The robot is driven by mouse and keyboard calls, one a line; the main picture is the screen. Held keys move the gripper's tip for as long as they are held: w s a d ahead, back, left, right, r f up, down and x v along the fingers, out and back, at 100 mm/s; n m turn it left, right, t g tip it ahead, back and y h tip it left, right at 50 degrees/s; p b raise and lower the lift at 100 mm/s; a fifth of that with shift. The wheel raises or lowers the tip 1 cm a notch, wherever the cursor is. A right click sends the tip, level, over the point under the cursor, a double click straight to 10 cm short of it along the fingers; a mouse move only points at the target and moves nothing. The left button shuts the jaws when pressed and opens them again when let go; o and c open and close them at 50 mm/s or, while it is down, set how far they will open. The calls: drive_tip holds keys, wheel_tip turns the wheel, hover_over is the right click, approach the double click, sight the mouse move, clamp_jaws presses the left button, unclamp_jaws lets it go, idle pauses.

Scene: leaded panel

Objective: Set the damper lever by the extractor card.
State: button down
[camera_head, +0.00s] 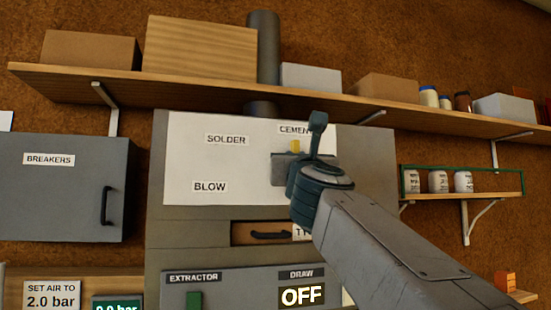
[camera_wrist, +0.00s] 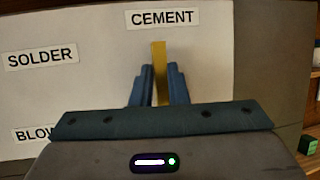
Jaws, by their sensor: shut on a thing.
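The damper lever is a yellow bar that stands upright between the blue fingers of my gripper (camera_wrist: 158,88) in the wrist view, where the lever (camera_wrist: 158,62) rises just below the CEMENT label (camera_wrist: 162,18). My gripper is shut on it. In the head view the yellow lever tip (camera_head: 295,146) shows beside my gripper (camera_head: 303,160), in front of the white board (camera_head: 235,160). SOLDER (camera_head: 227,140) and BLOW (camera_head: 210,187) labels are at the board's left. My gripper and arm hide the board's lower right. I cannot tell which sheet is the extractor card.
A grey BREAKERS box (camera_head: 62,200) is left. A loaded shelf (camera_head: 220,95) runs above; a small jar shelf (camera_head: 470,196) is right.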

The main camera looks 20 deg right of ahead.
drive_tip(key=shift+f, duration=0.1)
drive_tip(key=c, duration=1.4)
unclamp_jaws()
drive_tip(key=shift+d, duration=0.1)
drive_tip(key=b+v, duration=0.3)
drive_tip(key=v, duration=1)
drive_tip(key=shift+s, duration=0.35)
drive_tip(key=shift+f, duration=0.2)
